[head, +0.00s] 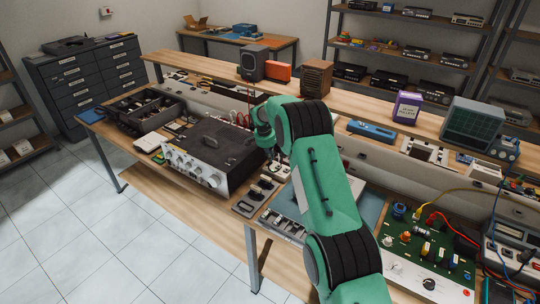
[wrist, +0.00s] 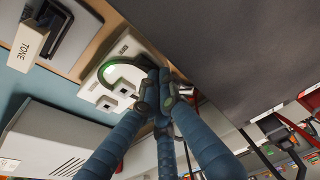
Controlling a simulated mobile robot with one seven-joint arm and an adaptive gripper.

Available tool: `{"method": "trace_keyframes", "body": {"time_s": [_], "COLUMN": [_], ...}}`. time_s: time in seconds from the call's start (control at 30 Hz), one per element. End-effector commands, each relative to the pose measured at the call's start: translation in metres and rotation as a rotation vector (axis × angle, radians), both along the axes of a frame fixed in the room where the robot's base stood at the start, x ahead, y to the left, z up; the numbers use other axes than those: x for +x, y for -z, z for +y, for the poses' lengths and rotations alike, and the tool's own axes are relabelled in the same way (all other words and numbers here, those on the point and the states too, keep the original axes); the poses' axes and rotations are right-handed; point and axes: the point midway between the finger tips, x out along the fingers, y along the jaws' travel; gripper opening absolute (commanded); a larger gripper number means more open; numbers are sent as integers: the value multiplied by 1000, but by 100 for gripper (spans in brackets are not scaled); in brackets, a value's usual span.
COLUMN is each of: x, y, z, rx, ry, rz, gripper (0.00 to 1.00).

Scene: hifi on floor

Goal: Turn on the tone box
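A pale block lettered TONE (wrist: 28,40) shows at the upper left of the wrist view, beside a dark grey device. A white panel (wrist: 125,75) with small square parts and a dark curved piece with a green glow lies behind my fingertips. I cannot tell whether this panel belongs to the tone box. My gripper (wrist: 160,92) has its blue fingers drawn together, tips meeting in front of the panel's right edge. Nothing shows between them, and I cannot tell if they touch the panel. In the head view my arm hides most of this spot.
A silver-fronted amplifier (head: 205,160) stands on the bench left of my wrist. A green circuit board (head: 425,250) with cables is at the right. A purple box (head: 406,107) and speakers stand on the raised shelf. The tiled floor (head: 80,240) at left is clear.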

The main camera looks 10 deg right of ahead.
Motion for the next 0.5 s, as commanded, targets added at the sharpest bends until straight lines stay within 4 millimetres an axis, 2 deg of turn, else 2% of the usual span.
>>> {"method": "trace_keyframes", "body": {"time_s": [0.5], "x": [-5], "y": [0], "z": [5], "rx": [-2], "ry": [0], "rz": [2], "gripper": [0]}}
